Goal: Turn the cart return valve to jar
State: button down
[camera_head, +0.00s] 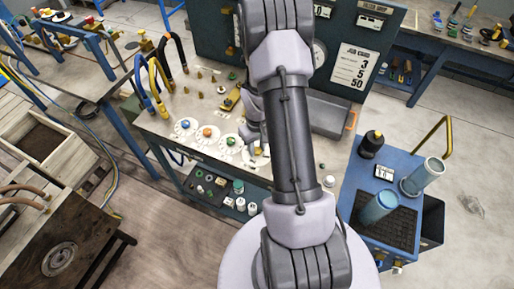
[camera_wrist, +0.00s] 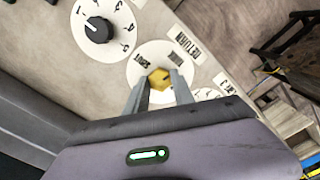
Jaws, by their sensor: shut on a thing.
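In the wrist view, a brass hexagonal valve knob (camera_wrist: 159,79) sits at the centre of a round white dial (camera_wrist: 146,56). A separate plate (camera_wrist: 211,44) beside it reads RETURN. The dial's own lettering is tilted and too small to read surely. My gripper (camera_wrist: 160,86) is shut on the knob, with one finger on each side. In the head view my gripper (camera_head: 256,142) is at the right end of a row of white dials on the bench front, partly hidden by my arm. The knob is hidden there.
A black-knobbed numbered dial (camera_wrist: 98,29) lies beside the valve. Blue (camera_head: 185,124), orange (camera_head: 207,132) and green (camera_head: 230,141) knobs sit left of my gripper. A blue cart (camera_head: 352,190) with two clear cylinders (camera_head: 425,174) stands at right. My arm crosses over the bench.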

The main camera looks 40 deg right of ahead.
jog(key=m+b, duration=0.2)
jog(key=m, duration=0.2)
jog(key=shift+f, duration=0.15)
jog(key=m+b, duration=0.2)
jog(key=m, duration=0.2)
jog(key=m+b, duration=0.2)
jog(key=m, duration=0.2)
jog(key=shift+m, duration=0.3)
jog(key=shift+m+b, duration=0.85)
jog(key=shift+m, duration=1.05)
jog(key=c, duration=1.1)
grip_release()
jog(key=shift+r, duration=0.2)
